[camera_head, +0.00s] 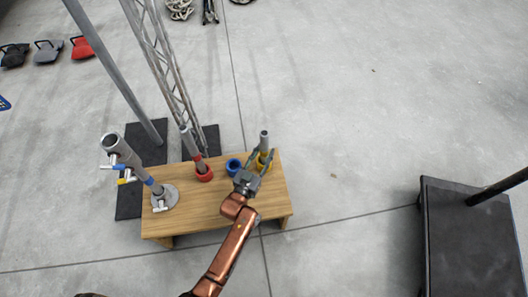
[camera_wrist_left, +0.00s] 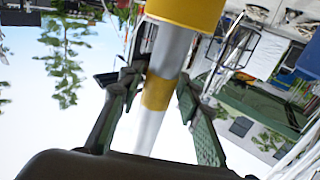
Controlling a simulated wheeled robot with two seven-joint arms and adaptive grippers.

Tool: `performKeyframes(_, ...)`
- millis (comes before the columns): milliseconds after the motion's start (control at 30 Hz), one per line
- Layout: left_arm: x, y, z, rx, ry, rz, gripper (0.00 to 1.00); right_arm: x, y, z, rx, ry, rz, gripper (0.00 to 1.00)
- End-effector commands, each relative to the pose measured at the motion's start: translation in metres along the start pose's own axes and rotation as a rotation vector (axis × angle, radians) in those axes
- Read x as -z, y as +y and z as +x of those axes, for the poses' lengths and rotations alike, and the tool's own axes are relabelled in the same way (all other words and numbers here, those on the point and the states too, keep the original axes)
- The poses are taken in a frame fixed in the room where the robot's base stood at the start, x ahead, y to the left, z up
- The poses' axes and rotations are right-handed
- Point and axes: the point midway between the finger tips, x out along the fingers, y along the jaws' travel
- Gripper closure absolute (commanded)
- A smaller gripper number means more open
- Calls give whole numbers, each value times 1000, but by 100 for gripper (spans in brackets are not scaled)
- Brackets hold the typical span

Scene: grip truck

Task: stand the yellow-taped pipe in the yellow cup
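The yellow-taped pipe (camera_head: 264,140) is a grey tube standing in the yellow cup (camera_head: 266,163) at the right of the wooden table's far side. In the left wrist view the pipe (camera_wrist_left: 149,130), with its yellow band, leads into the yellow cup (camera_wrist_left: 185,12) at the top edge. My left gripper (camera_head: 262,157) is around the pipe above the cup. Its fingers (camera_wrist_left: 160,85) are either side of the pipe, and small gaps show beside it, so it looks open. The pipe's lower end is hidden inside the cup. My right gripper is not in view.
The wooden table (camera_head: 215,212) also holds a blue cup (camera_head: 233,166), a red cup (camera_head: 204,173) with a red-taped pipe (camera_head: 188,141), and a tall grey tube on a round base (camera_head: 165,198). A lattice truss (camera_head: 165,65) rises behind. A dark box (camera_head: 465,245) stands right.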

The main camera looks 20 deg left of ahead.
Motion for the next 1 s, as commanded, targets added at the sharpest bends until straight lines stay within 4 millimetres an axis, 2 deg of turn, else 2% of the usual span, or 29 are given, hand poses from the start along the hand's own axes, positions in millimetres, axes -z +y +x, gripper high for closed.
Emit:
performKeyframes(133, 0, 0, 0, 0, -1, 0, 57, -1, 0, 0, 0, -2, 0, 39)
performKeyframes(467, 2, 0, 0, 0, -2, -1, 57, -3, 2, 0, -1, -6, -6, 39)
performKeyframes(567, 14, 0, 0, 0, 1, -1, 57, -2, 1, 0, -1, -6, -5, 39)
performKeyframes(800, 60, 0, 0, 0, 2, 0, 57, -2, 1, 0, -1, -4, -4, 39)
performKeyframes(1000, 90, 0, 0, 0, 1, 0, 57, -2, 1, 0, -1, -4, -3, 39)
